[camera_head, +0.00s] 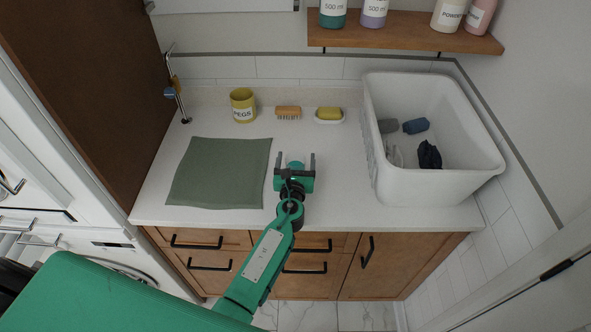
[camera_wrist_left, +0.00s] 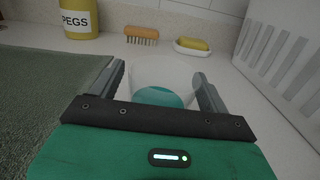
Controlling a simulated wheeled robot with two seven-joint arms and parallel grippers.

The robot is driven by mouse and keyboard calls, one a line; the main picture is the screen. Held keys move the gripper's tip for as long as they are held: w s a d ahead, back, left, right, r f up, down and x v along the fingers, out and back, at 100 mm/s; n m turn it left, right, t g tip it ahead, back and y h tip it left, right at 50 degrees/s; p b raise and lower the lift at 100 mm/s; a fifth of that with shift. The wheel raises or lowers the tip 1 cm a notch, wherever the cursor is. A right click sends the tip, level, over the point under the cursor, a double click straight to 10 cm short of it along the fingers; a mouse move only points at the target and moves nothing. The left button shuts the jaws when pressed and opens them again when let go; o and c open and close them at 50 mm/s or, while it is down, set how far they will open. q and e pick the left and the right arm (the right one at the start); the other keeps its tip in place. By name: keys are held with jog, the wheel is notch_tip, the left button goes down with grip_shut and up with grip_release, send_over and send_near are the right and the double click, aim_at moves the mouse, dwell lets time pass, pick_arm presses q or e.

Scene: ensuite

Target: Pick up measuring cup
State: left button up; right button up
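The measuring cup (camera_wrist_left: 165,72) looks like a pale, see-through vessel with a teal patch inside, on the white counter. In the head view it shows only as a small pale and teal shape (camera_head: 295,164) at my left gripper. My left gripper (camera_wrist_left: 160,82) is open, its two fingers apart on either side of the cup. It also shows in the head view (camera_head: 295,160), reaching in over the counter. I cannot tell whether a finger touches the cup. The gripper's body hides the cup's near lower part. My right gripper is not in view.
A green cloth (camera_head: 221,172) lies left of the gripper. Behind stand a yellow PEGS pot (camera_head: 243,104), a wooden brush (camera_head: 288,111) and a sponge on a dish (camera_head: 329,115). A white laundry basket (camera_head: 430,185) with several dark cloths stands right. A bottle shelf (camera_head: 400,32) hangs above.

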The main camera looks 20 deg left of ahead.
pick_arm(q)
jog(key=c, duration=1)
jog(key=shift+r, duration=0.15)
